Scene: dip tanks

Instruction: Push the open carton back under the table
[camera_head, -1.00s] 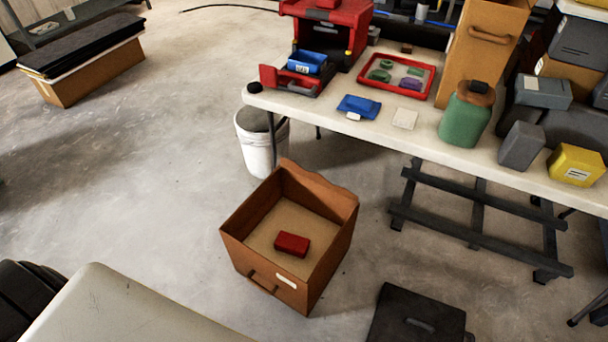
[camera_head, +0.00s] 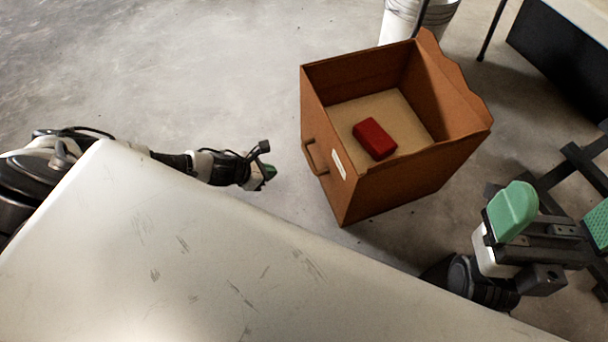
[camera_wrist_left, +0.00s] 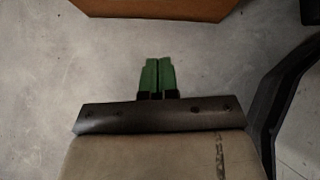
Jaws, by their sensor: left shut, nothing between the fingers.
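The open brown carton (camera_head: 345,190) stands upright on the concrete floor in the head view, its handle side facing left. A red block (camera_head: 375,139) lies inside on the tan bottom. My left gripper (camera_head: 268,172) is left of the handle, apart from the carton. In the left wrist view its green fingers (camera_wrist_left: 158,75) are together with nothing between them, and the carton (camera_wrist_left: 150,9) shows at the top edge. My right gripper (camera_head: 555,218) is at the lower right, clear of the carton, its green fingers spread.
A white bucket (camera_head: 418,16) stands beyond the carton by thin dark table legs. A dark panel (camera_head: 565,55) with a light surface above it is at the upper right. Dark frame bars (camera_head: 585,165) lie to the right of the carton. The floor at the upper left is clear.

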